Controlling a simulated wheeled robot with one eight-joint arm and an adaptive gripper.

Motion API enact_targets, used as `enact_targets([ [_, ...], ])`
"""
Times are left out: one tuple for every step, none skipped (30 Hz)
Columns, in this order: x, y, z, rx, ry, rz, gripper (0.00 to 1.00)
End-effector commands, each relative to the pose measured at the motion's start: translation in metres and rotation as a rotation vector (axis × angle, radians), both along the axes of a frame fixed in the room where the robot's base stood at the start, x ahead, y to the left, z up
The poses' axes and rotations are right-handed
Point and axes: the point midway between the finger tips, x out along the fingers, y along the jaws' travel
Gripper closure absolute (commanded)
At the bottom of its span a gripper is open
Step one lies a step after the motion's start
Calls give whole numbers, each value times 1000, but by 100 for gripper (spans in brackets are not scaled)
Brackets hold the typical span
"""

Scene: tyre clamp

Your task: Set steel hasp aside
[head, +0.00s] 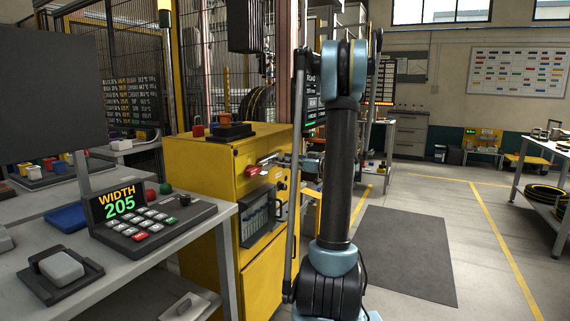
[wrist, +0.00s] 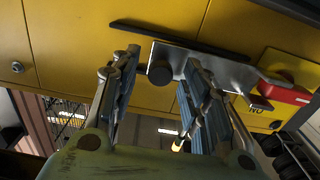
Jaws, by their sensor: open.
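The steel hasp (wrist: 213,70) shows in the wrist view as a flat grey plate against the yellow cabinet front. A round black knob (wrist: 160,73) stands at its left part. My gripper (wrist: 157,70) is open, with one finger on each side of the knob; I cannot tell whether either finger touches it. A red block (wrist: 284,92) is at the plate's right end. In the head view my gripper (head: 287,160) is at the yellow cabinet's front, near the red block (head: 253,171). The hasp is small there and partly hidden by the gripper.
The yellow cabinet (head: 200,165) has a dark window box (head: 261,218) below the hasp. A grey bench (head: 190,235) with a keypad reading WIDTH 205 (head: 150,218) stands at the left. Open floor with a dark mat (head: 408,255) lies to the right.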

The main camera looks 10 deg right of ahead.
Motion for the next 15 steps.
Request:
enact_targets([
  [2,4,0,0,0,1,58],
  [3,5,0,0,0,2,58],
  [4,7,0,0,0,2,58],
  [5,7,0,0,0,2,58],
  [5,8,0,0,0,1,58],
  [6,8,0,0,0,1,58],
  [6,9,0,0,0,1,58],
  [6,9,0,0,0,1,58],
  [6,9,0,0,0,0,58],
  [6,9,0,0,0,0,58],
  [6,9,0,0,0,0,58],
  [6,8,0,0,0,0,58],
  [6,8,0,0,0,0,58],
  [6,8,0,0,0,0,60],
  [6,8,0,0,0,0,69],
])
